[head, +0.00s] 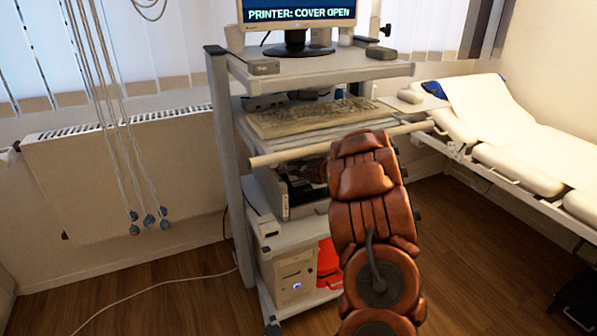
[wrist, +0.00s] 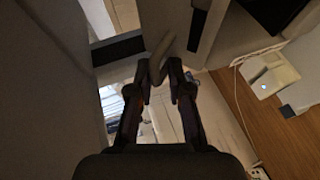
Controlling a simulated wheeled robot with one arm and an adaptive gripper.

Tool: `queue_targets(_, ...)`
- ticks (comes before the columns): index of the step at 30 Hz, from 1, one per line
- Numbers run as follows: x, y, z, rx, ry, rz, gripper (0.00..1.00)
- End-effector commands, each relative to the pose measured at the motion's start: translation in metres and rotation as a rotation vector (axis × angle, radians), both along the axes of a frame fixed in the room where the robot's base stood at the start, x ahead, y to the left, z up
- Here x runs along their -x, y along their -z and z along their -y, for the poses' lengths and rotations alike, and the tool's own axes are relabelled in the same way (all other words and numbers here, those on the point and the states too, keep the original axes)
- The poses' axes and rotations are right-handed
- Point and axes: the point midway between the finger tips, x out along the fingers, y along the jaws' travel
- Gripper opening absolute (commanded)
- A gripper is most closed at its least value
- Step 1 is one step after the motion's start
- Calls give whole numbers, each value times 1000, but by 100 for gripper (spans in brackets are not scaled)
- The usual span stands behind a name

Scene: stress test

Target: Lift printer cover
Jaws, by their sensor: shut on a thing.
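The printer (head: 285,193) sits on the middle shelf of the cart, its front open and dark inside. My brown padded arm reaches in front and hides its right part, along with most of my gripper. In the wrist view my gripper (wrist: 166,78) has its two dark fingers close together, shut on a narrow grey piece that looks like part of the printer cover (wrist: 160,52). The exact contact is dim and hard to make out. The monitor (head: 298,14) on top of the cart reads "PRINTER: COVER OPEN".
A beige keyboard (head: 312,119) lies on the shelf above, with a pale rail (head: 290,156) along its front. A white computer (head: 292,274) and a red-orange object (head: 329,264) are on the bottom shelf. An exam bed (head: 520,165) stands at right, a radiator (head: 120,175) at left.

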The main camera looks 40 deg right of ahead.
Motion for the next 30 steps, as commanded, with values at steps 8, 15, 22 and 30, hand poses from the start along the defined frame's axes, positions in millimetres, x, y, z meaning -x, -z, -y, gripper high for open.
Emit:
queue_targets(8,-10,-8,-4,2,-14,2,0)
queue_targets(15,-11,-8,-3,2,-13,1,0)
queue_targets(22,-10,-7,-3,2,-13,0,26)
queue_targets(30,-7,-8,1,2,-4,0,35)
